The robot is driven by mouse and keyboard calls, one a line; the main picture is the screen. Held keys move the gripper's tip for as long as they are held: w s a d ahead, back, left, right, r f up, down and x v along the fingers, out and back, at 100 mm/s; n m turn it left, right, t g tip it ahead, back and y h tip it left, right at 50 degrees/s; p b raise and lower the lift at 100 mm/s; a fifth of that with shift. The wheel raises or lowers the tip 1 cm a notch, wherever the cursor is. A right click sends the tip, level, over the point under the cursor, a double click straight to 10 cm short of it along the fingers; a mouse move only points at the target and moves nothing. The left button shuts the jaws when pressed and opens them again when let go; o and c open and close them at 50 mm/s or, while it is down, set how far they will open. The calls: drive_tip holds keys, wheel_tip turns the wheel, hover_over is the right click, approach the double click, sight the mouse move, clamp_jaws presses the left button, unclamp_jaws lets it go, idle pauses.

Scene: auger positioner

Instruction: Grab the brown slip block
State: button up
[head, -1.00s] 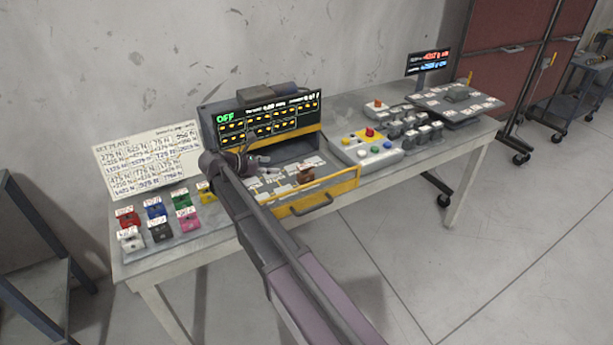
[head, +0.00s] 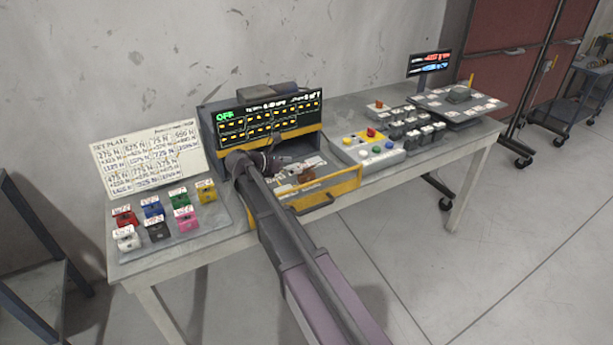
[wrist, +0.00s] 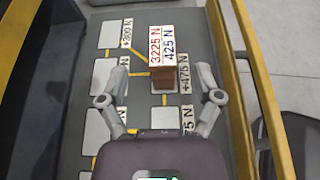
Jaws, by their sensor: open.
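The brown slip block (wrist: 164,78) stands on a pad of the grey tray with a white label on top reading 3225 N and 425 N. It also shows in the head view (head: 306,176) inside the open yellow-edged drawer. My gripper (wrist: 161,80) is open, with one finger to the left and one to the right of the block, both apart from it. The gripper's body covers the near part of the tray in the wrist view. In the head view my arm hides part of the drawer, and the gripper (head: 281,163) is small and dark there.
The drawer's yellow rail (wrist: 236,75) runs close along the right in the wrist view. A rack of coloured blocks (head: 190,243) stands left of my arm. A button panel (head: 372,147) is to the right, and a display (head: 270,119) is behind the drawer.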

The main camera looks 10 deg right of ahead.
sight(305, 165)
drive_tip(key=shift+b+x, duration=0.9)
drive_tip(key=shift+x, duration=1.75)
drive_tip(key=shift+s+r, duration=0.15)
clamp_jaws()
